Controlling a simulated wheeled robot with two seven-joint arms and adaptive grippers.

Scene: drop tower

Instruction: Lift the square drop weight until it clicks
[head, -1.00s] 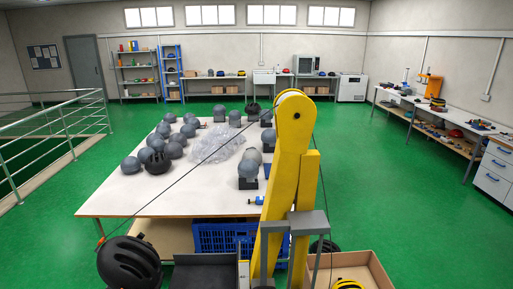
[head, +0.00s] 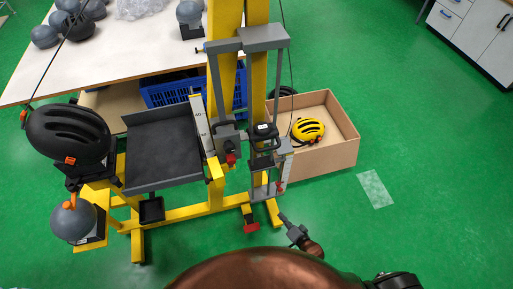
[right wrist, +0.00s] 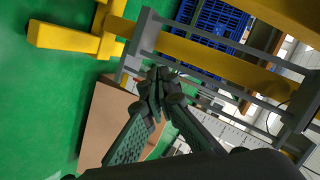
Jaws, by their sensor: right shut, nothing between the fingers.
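A dark block-like piece with a black top (head: 263,135), likely the square drop weight, sits between the upright rails of the grey guide frame (head: 250,40) on the yellow tower. I cannot tell its exact shape or any latch from here. My right gripper (head: 284,219) is low in front of the frame's foot, shut and empty, apart from the block. In the right wrist view its closed fingertips (right wrist: 156,82) are beside the lower end of the grey rails (right wrist: 210,68), with nothing between them. My left gripper is not in view.
A dark tray (head: 163,150) stands left of the frame. A cardboard box (head: 335,155) with a yellow helmet (head: 308,130) is at the right. Green floor (head: 430,190) is clear further right.

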